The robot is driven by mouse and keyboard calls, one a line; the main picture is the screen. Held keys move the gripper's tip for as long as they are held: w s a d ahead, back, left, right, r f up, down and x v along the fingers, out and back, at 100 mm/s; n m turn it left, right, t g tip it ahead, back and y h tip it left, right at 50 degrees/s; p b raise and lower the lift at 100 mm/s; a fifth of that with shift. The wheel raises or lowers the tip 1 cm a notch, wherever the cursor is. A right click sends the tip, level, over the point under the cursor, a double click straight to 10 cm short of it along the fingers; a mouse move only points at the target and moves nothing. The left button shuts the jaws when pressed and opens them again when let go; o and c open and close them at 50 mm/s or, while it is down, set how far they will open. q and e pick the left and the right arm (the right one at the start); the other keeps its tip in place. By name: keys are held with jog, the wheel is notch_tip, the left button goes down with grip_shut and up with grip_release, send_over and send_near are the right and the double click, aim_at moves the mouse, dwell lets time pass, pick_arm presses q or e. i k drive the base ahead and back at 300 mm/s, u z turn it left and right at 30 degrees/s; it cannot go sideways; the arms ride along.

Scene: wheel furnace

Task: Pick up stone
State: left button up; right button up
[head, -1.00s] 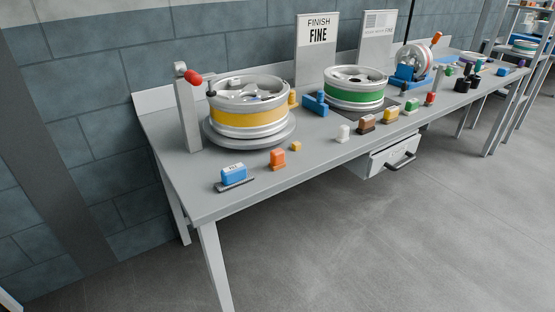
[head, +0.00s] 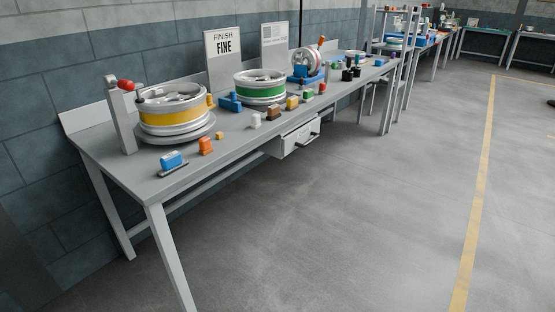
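No thing in the head view is plainly marked as the stone; several small blocks lie on the grey workbench (head: 130,178). A blue block with a pale label (head: 172,159) sits on a dark flat plate at the near left end. An orange block (head: 206,146) stands to its right, with a small yellow cube (head: 220,135) beyond. Farther along the front edge are a white block (head: 256,120), a brown block (head: 273,113), a yellow block (head: 292,103) and a green block (head: 308,95). Neither of my grippers is in view.
A yellow-banded wheel (head: 175,118) rests on a round turntable beside a grey post. A green-banded wheel (head: 260,91) lies farther right. A drawer (head: 298,140) hangs under the bench's front edge. The floor (head: 370,220) in front is clear.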

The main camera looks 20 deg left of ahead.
aim_at(205, 143)
jog(key=u, duration=0.3)
jog(key=k, duration=0.25)
jog(key=z, duration=0.6)
jog(key=i, duration=2.1)
jog(key=u, duration=2)
jog(key=i, duration=0.75)
jog(key=u, duration=0.8)
